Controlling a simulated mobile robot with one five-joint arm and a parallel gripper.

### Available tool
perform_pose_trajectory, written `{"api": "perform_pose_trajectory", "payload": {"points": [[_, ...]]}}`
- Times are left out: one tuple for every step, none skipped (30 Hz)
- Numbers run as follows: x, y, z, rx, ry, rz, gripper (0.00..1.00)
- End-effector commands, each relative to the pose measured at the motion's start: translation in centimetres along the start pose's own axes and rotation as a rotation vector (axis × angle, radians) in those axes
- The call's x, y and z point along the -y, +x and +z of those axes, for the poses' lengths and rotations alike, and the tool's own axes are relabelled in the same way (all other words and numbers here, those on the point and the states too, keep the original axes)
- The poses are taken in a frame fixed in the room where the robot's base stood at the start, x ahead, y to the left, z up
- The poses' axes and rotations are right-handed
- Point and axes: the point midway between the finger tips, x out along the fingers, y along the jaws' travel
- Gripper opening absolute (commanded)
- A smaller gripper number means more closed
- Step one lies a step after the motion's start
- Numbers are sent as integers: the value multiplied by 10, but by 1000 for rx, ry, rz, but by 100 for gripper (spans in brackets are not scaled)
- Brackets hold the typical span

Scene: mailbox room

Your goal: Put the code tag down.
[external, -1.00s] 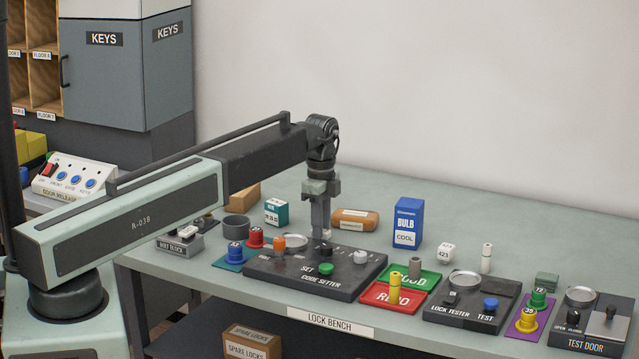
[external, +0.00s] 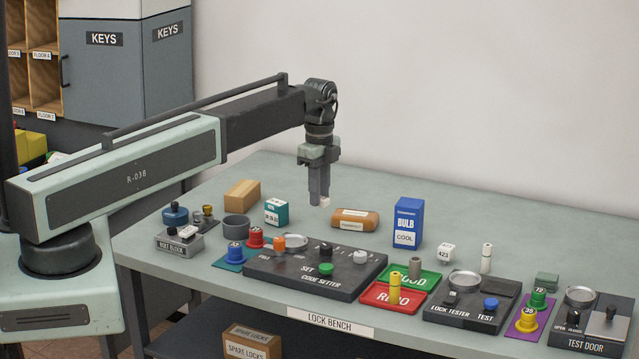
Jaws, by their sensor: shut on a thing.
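My gripper (external: 320,199) is shut on a small white piece, the code tag (external: 325,202), pointing down over the back part of the bench. Only a little of the tag shows between the fingertips, and no marking on it can be read. It appears to be held above the bench top, behind the code setter (external: 290,270) and left of the brown case. The code setter is a dark panel with a green button, an orange knob and a round dish.
The bench (external: 540,225) is clear at the back right.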

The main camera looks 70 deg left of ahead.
Motion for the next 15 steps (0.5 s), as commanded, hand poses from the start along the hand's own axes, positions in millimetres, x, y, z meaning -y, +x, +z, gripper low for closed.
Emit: {"api": "perform_pose_trajectory", "payload": {"points": [[-8,0,8,0,31,0,0],[-10,0,15,0,40,0,0],[-13,0,23,0,52,0,0],[-15,0,30,0,56,0,0],[-17,-1,38,0,59,0,0],[-20,-1,48,0,63,0,0],[-23,-1,56,0,63,0,0],[-26,-1,65,0,64,0,0],[-30,-1,80,0,60,0,0],[-33,-1,90,0,57,0,0],[-38,-2,104,0,50,0,0],[-44,-2,121,0,38,0,0],[-48,-2,135,0,26,0,0],[-53,-2,149,0,12,0,0],[-60,-2,167,0,-10,0,0]]}}
